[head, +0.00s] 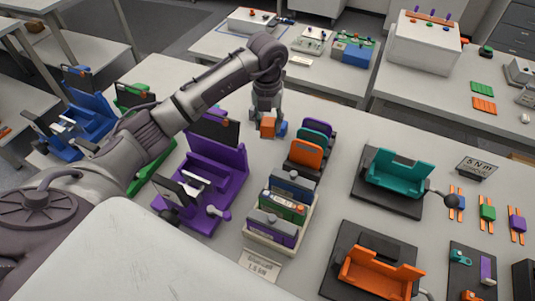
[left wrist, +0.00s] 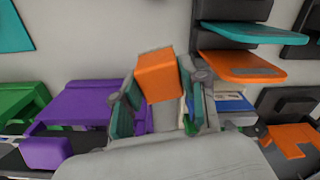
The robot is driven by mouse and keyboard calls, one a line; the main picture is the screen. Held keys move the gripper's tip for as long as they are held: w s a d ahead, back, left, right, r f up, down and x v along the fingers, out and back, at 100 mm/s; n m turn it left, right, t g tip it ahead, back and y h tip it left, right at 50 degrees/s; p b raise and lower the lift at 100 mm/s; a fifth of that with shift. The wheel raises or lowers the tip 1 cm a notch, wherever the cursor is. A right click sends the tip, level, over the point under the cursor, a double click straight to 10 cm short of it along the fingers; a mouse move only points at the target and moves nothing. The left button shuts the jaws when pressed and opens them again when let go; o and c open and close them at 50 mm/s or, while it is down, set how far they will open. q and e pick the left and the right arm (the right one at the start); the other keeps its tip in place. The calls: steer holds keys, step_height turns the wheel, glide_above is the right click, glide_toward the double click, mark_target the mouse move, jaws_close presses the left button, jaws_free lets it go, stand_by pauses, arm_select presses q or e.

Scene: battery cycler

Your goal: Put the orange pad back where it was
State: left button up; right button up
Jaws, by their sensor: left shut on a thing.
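My left gripper (head: 267,116) is shut on a small, boxy orange pad (head: 268,128) and holds it above the table, behind the rack. In the left wrist view the pad (left wrist: 158,76) sits between the fingers, one broad face toward the camera. A dark rack (head: 290,164) in the middle of the table holds upright rounded plates: an orange plate (head: 305,154) in front, then a teal plate (head: 314,134) and a purple plate behind. The orange plate also shows in the left wrist view (left wrist: 243,68), apart from the held pad. My right gripper is not in view.
A purple fixture (head: 216,165) stands left of the rack. A tray of modules (head: 282,205) stands in front of it. Teal (head: 398,173) and orange (head: 380,272) fixtures stand at the right. Bare tabletop lies behind and right of the rack.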

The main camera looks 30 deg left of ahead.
mark_target(267, 135)
arm_select(q)
steer(key=shift+w+a+f+n, duration=0.1)
steer(key=shift+f+n, duration=0.05)
steer(key=shift+n, duration=0.35)
step_height(267, 135, down, 5)
steer(key=shift+f+p, duration=0.15)
steer(key=shift+p, duration=0.85)
step_height(267, 135, down, 4)
steer(key=shift+p, duration=0.55)
steer(key=shift+f, duration=0.35)
steer(key=shift+f, duration=0.15)
steer(key=o, duration=1.2)
